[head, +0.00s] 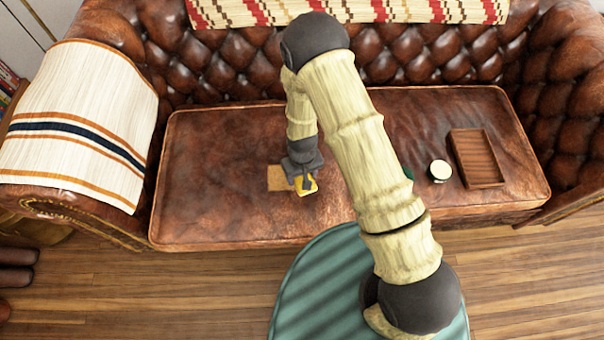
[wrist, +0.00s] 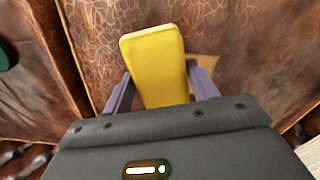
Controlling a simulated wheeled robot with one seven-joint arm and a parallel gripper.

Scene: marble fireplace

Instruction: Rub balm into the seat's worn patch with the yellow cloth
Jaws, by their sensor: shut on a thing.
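My gripper (head: 303,182) is shut on the yellow cloth (head: 311,187), low over the brown leather seat (head: 230,150) left of its middle. In the wrist view the cloth (wrist: 155,62) stands as a folded yellow block between the two fingers. The worn patch (head: 279,178) is a paler tan area on the seat, just left of and beside the cloth. A sliver of it shows behind the cloth in the wrist view (wrist: 207,69). I cannot tell whether the cloth touches the leather. A small round tin with a pale top (head: 439,170), maybe the balm, sits on the seat at right.
A wooden tray (head: 477,158) lies on the seat right of the tin. A dark green thing (head: 408,172) is partly hidden by my arm. A striped blanket (head: 75,120) covers the left armrest. The tufted backrest (head: 400,55) bounds the seat behind.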

